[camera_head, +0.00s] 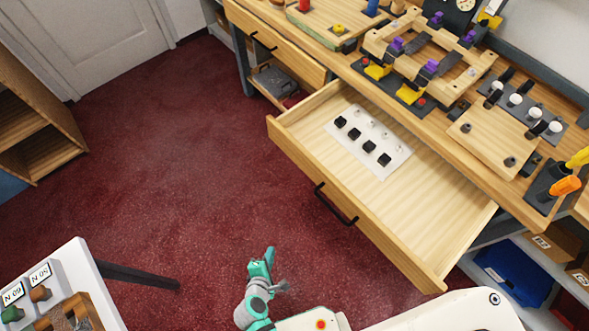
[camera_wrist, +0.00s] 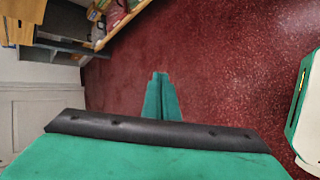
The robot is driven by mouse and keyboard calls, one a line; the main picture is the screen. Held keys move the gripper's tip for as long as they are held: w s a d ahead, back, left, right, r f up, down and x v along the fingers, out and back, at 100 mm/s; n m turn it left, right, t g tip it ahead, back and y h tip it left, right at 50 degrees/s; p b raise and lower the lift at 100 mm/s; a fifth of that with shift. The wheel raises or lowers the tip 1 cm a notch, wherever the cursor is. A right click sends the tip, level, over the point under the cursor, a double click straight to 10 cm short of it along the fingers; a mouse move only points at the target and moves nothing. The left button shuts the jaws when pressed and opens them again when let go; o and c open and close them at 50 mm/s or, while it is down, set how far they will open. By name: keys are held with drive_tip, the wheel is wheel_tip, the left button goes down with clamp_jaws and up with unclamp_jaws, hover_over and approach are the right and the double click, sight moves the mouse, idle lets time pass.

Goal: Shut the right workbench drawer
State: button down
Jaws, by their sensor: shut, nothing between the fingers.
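The right workbench drawer (camera_head: 278,135) is pulled far out in the head view, with a black bar handle (camera_head: 336,205) on its front. A pale plate with several black and light pieces lies inside it. My gripper (camera_head: 270,250) is low in the head view, in front of the drawer and apart from it, above the red floor. In the wrist view my gripper's green fingers (camera_wrist: 158,76) are shut together and empty. The drawer is not clearly seen in the wrist view.
The workbench top (camera_head: 340,68) carries wooden fixtures and tools. The left drawer (camera_head: 275,45) looks closed.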

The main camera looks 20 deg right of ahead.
drive_tip(key=w+d+r+n+h, duration=0.3)
drive_tip(key=w+n+h, duration=0.15)
drive_tip(key=w, duration=0.45)
drive_tip(key=n+g+h, duration=0.1)
drive_tip(key=n+h, duration=0.1)
drive_tip(key=h, duration=0.6)
approach(302, 164)
drive_tip(key=shift+m, duration=0.25)
drive_tip(key=x, duration=0.6)
drive_tip(key=shift+d+r, duration=0.25)
drive_tip(key=shift+r, duration=0.05)
